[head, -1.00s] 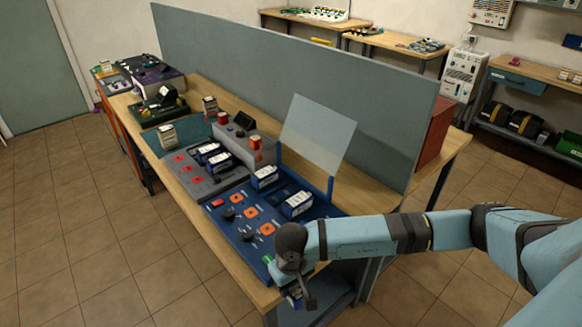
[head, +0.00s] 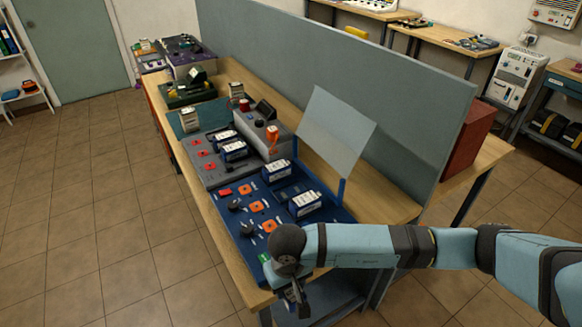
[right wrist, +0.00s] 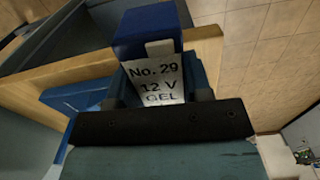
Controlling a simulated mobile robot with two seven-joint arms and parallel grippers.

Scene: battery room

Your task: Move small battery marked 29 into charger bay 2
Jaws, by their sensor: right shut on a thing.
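The small battery marked 29 (right wrist: 147,28) is blue with a white label reading "No. 29 12 V GEL" in the right wrist view. My right gripper (right wrist: 158,88) is shut on it. In the head view my right gripper (head: 292,296) hangs beside the front corner of the bench, at the near end of the blue charger (head: 240,212). The battery is mostly hidden there by my wrist. The blue charger has orange switches, dark knobs and a raised clear cover (head: 337,132). Two blue-and-white batteries stand in it. Its bay numbers are too small to read. My left gripper is not in view.
A grey charger (head: 205,170) with more batteries adjoins the blue one on the far side. A tall grey partition (head: 400,110) runs along the bench behind them. A red box (head: 468,138) stands behind the partition. The tiled floor at left is clear.

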